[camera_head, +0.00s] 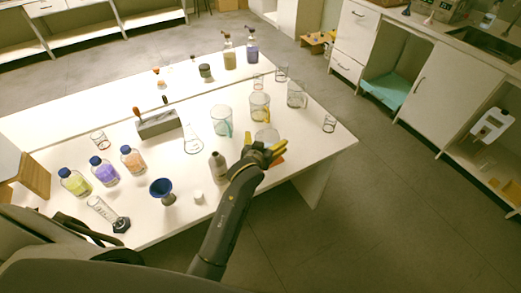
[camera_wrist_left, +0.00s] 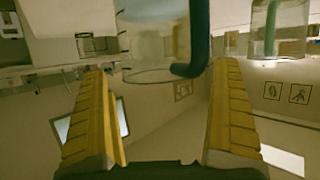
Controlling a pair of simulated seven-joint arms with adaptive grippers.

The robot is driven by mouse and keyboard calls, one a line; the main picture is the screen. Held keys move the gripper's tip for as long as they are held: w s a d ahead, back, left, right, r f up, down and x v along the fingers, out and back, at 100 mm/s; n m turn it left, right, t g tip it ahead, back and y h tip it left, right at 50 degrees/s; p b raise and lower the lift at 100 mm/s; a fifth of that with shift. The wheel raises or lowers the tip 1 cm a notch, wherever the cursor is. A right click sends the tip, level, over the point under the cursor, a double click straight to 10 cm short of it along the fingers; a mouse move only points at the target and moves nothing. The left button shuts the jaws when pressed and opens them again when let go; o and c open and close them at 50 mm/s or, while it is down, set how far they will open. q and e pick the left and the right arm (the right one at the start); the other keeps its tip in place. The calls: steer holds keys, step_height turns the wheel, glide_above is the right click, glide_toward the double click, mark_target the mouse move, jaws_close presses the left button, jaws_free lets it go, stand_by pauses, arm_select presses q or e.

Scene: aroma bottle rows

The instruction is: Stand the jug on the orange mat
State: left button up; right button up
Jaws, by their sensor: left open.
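Clear jugs stand on the white table: one with a teal handle (camera_head: 221,120) and one with a yellow handle (camera_head: 259,105). Another clear vessel (camera_head: 267,135) is just beyond my left gripper, partly hidden by it. My left gripper (camera_head: 270,150) is open and low over the table's front right. A bit of the orange mat (camera_head: 278,161) shows beside its fingers; the rest is hidden. In the left wrist view, a clear jug with a dark teal handle (camera_wrist_left: 150,40) appears beyond the open, empty yellow fingers (camera_wrist_left: 165,110). My right gripper is not in view.
A grey bottle (camera_head: 217,166) stands left of my left forearm. A flask (camera_head: 193,140), a blue funnel (camera_head: 161,189) and capped bottles (camera_head: 104,171) stand further left. A small beaker (camera_head: 329,123) is near the right edge. Bare table (camera_head: 310,150) lies right of the gripper.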

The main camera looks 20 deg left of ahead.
arm_select(q)
steer(key=v, duration=1)
steer(key=shift+s, duration=0.25)
steer(key=shift+r, duration=0.15)
